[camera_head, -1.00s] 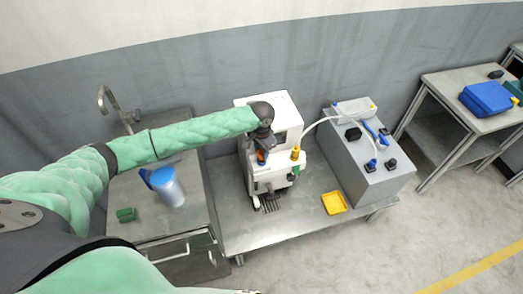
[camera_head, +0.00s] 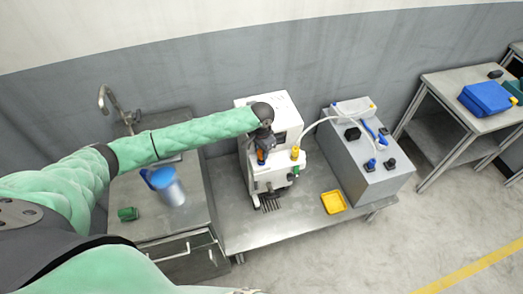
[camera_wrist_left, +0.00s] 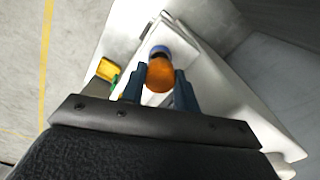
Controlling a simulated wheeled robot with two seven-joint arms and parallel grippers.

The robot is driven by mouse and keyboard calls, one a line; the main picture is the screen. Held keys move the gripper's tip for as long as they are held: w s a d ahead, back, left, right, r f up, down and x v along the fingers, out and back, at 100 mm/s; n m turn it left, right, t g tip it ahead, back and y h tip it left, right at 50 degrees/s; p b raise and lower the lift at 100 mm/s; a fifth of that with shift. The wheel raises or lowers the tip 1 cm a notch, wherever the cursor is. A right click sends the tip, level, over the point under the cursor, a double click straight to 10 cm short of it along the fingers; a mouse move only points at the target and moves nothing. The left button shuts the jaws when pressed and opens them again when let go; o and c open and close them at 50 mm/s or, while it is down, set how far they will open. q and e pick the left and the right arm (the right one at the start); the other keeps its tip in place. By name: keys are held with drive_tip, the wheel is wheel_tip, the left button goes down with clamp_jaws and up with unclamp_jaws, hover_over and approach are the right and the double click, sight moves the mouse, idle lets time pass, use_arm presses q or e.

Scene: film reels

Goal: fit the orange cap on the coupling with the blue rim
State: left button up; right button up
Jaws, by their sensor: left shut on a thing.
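My left gripper (camera_head: 262,148) is at the front of the white machine (camera_head: 285,114), its arm reaching in from the left. It is shut on the orange cap (camera_wrist_left: 161,75), which sits between the two fingers in the left wrist view. In the head view the cap (camera_head: 261,156) shows as a small orange spot below the gripper. The coupling with the blue rim (camera_wrist_left: 158,50) shows just beyond the cap in the wrist view, lined up with it. I cannot tell whether cap and rim touch. My right gripper is not in view.
A yellow knob (camera_head: 295,153) and a green part (camera_head: 293,173) are on the machine right of the gripper. A yellow tray (camera_head: 333,202) lies on the metal table (camera_head: 250,233). A grey box (camera_head: 368,180) with hoses stands right.

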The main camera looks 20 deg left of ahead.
sight(261, 151)
use_arm(q)
drive_tip(key=shift+f, duration=0.8)
drive_tip(key=o, duration=0.7)
drive_tip(key=shift+r, duration=0.15)
wheel_tip(261, 151, up, 5)
drive_tip(key=p, duration=0.5)
drive_tip(key=shift+r, duration=2.85)
